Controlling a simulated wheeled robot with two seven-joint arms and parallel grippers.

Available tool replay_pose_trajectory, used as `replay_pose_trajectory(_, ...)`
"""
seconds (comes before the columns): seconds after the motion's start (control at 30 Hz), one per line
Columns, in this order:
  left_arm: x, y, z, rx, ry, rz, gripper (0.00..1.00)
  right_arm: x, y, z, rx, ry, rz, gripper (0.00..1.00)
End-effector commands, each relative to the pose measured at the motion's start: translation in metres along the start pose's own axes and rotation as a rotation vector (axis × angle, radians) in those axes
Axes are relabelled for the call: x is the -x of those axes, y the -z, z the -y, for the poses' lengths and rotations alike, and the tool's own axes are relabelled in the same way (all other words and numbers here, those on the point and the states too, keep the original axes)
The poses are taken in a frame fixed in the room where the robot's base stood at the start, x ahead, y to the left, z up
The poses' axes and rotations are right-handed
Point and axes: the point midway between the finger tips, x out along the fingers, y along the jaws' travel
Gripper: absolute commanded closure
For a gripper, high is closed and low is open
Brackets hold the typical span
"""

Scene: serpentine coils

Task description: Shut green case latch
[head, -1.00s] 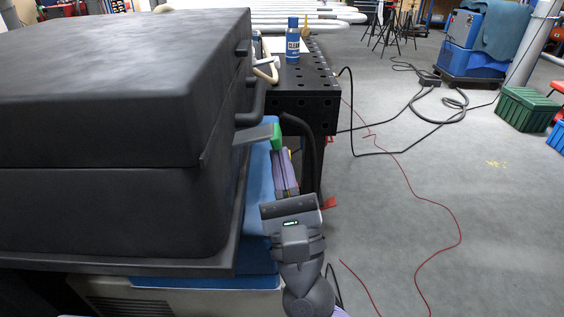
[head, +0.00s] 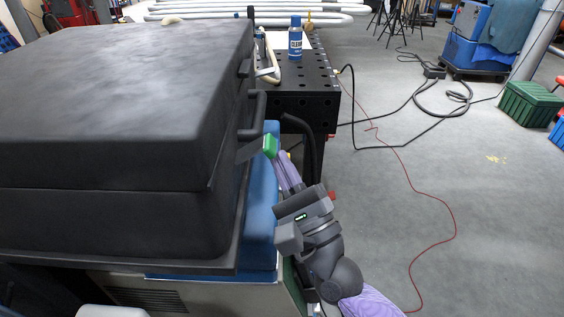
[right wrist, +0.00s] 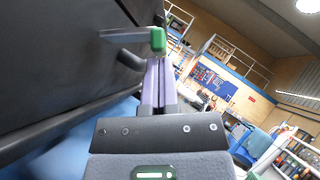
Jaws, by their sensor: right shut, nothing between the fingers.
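The black case (head: 110,100) with its lid down fills the left of the head view. Its latch is a grey lever (head: 250,151) with a green end (head: 270,146), standing out at an angle from the case's right side. In the right wrist view the lever (right wrist: 122,36) points left from its green end (right wrist: 158,40). My right gripper (head: 280,157) is shut and empty, its purple fingers (right wrist: 158,62) reaching up to the green end from below. The tips look at or against it; exact contact is unclear. My left gripper is not in view.
A blue surface (head: 262,215) lies under the case. A black perforated table (head: 302,85) behind holds a blue spray can (head: 295,38). Black handles (head: 256,112) stick out from the case above the latch. Cables cross the open grey floor (head: 480,210) at right.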

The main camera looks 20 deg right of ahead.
Motion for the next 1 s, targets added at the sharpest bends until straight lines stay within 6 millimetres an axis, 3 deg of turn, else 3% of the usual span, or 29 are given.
replay_pose_trajectory(0.03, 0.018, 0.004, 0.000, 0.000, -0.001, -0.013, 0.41, -0.007, -0.008, 0.009, 0.032, -0.028, 0.003, 1.00)
replay_pose_trajectory(0.4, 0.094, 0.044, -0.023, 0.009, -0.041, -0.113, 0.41, -0.023, -0.024, 0.021, 0.280, -0.278, 0.002, 1.00)
replay_pose_trajectory(0.7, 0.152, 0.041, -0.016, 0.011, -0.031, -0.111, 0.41, -0.035, -0.035, 0.023, 0.467, -0.466, 0.001, 1.00)
replay_pose_trajectory(0.8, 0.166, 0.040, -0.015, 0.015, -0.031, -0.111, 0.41, -0.038, -0.038, 0.023, 0.519, -0.518, 0.000, 1.00)
replay_pose_trajectory(1.0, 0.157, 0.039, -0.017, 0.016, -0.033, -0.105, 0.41, -0.033, -0.033, 0.017, 0.519, -0.519, 0.000, 1.00)
